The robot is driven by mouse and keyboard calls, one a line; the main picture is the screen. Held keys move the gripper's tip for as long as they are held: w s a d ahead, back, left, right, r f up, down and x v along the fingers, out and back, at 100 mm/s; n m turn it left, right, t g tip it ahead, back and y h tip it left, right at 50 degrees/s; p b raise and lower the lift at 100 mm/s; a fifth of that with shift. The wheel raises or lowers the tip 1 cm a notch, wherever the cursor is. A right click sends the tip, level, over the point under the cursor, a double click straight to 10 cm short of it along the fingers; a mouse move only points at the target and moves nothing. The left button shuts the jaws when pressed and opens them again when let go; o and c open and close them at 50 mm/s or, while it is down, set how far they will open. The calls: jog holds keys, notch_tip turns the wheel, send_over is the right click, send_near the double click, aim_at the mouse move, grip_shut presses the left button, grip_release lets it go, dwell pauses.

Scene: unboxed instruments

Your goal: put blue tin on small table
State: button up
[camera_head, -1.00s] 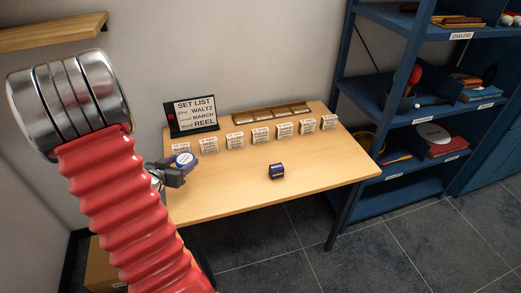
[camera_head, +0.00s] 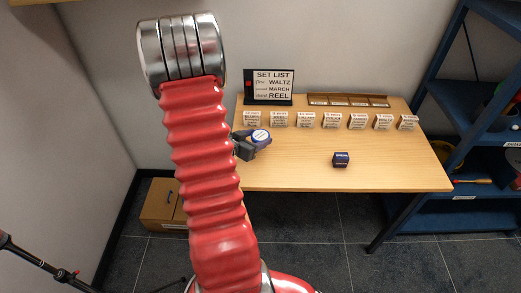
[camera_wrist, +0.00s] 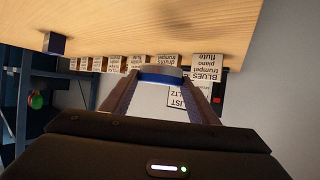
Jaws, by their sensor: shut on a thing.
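My gripper (camera_head: 247,146) is shut on a round blue tin (camera_head: 261,136) with a white label on its lid, over the left end of the wooden table. In the wrist view the blue tin (camera_wrist: 160,75) sits between the fingertips, its blue rim showing. Whether it touches the tabletop cannot be told. The wooden table (camera_head: 290,178) stands against the wall. A small dark blue block-like thing (camera_head: 341,160) lies on its front middle; it also shows in the wrist view (camera_wrist: 53,43). I cannot tell which table the task calls small.
Several lettered cards (camera_head: 331,120) stand in a row along the table, with a set list sign (camera_head: 271,87) and a brown rack (camera_head: 347,100) behind. A blue shelf (camera_head: 440,180) stands right. A cardboard box (camera_head: 158,206) is on the floor left. The table's front strip is mostly clear.

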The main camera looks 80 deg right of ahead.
jog(key=shift+f, duration=1.2)
jog(key=shift+f, duration=2.05)
jog(key=shift+f, duration=0.15)
jog(key=o, duration=1.1)
jog(key=shift+c, duration=0.2)
jog(key=shift+r, duration=0.2)
jog(key=v, duration=1.2)
